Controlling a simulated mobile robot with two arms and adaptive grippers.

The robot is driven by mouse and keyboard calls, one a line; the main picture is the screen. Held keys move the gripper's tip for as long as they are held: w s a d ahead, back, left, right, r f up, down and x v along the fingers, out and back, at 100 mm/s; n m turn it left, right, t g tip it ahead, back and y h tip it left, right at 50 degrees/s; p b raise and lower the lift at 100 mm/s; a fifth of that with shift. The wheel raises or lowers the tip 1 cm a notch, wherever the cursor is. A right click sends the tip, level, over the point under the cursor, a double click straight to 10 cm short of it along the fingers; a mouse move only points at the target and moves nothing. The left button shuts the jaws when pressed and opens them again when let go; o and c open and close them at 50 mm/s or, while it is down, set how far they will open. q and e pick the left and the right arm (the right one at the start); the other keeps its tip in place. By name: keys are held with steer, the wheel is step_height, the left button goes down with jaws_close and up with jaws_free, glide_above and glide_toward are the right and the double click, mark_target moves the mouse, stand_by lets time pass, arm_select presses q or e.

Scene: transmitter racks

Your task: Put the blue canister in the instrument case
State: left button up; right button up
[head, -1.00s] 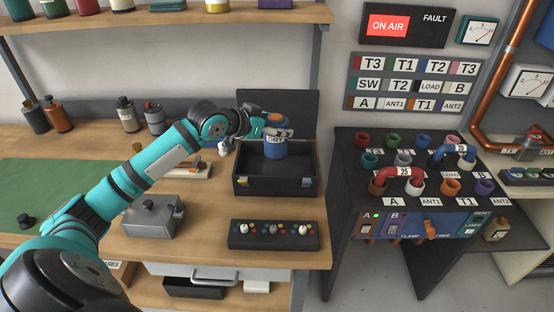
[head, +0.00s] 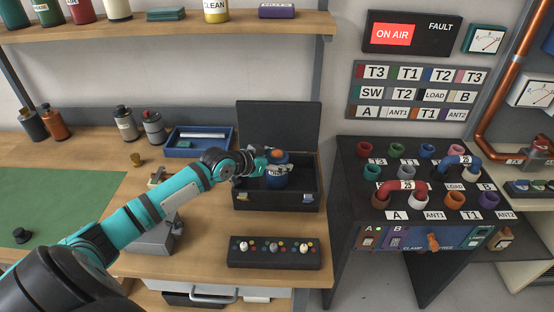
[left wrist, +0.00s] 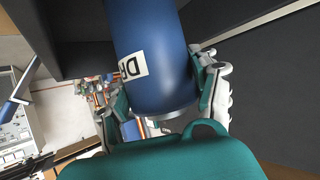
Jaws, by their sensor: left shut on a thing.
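The blue canister (head: 278,180) has an orange top and a white label. The case's lid (head: 278,127) stands up at the back. My right gripper is not in view.
A blue tray (head: 182,153) lies left of the case. A grey box (head: 152,240) is partly behind my arm. The black console (head: 372,230) with coloured sockets stands to the right.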

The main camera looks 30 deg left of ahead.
arm_select(q)
steer(key=o, duration=1.4)
steer(key=shift+s+a+r, duration=0.15)
steer(key=shift+s+r, duration=0.05)
steer(key=shift+s, duration=0.35)
steer(key=b+v, duration=0.1)
steer(key=v, duration=1)
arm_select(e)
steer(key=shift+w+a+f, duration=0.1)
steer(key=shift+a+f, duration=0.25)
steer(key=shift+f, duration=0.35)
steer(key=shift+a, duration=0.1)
